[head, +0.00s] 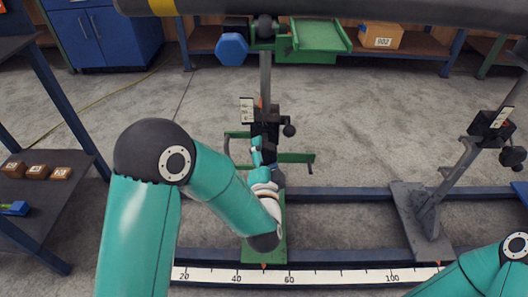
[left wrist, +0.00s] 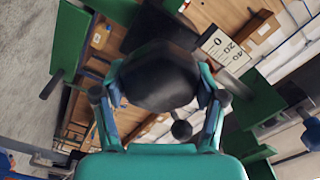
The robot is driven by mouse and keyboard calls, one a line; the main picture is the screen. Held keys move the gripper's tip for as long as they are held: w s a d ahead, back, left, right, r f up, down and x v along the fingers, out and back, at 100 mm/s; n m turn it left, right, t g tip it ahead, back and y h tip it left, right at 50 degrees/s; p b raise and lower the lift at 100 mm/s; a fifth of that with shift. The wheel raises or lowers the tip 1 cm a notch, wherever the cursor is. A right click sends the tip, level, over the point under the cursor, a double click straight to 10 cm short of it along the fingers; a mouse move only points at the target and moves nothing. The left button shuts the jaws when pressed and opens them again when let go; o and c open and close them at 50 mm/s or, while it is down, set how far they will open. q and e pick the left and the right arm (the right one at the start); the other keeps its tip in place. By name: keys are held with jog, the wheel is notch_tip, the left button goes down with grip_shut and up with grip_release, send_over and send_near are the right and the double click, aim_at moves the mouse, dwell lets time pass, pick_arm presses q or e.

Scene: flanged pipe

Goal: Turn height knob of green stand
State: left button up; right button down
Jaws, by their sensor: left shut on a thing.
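The green stand stands in the middle of the head view, with a green base (head: 250,252), a grey post (head: 265,75) and green side bars (head: 296,157). A black clamp block with a white scale plate (head: 247,110) sits on the post. My left gripper (head: 257,152) is at the front of this block. In the left wrist view a large black knob (left wrist: 160,75) sits between the fingers of my left gripper (left wrist: 158,105), which is shut on it. The scale plate (left wrist: 220,45) shows beside it. My right gripper is out of view.
A dark pipe (head: 350,10) crosses the top. A blue hexagonal knob (head: 232,48) and a smaller black knob (head: 289,130) are on the stand. A grey stand (head: 437,195) is at right. A ruler rail (head: 330,277) runs in front. Dark shelves (head: 50,215) stand at left.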

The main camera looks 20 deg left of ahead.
pick_arm(q)
jog(key=shift+d, duration=0.1)
dwell(0.3)
jog(key=o, duration=1.1)
jog(key=shift+f, duration=0.1)
jog(key=shift+o, duration=0.2)
jog(key=v, duration=0.7)
jog(key=shift+s, duration=0.2)
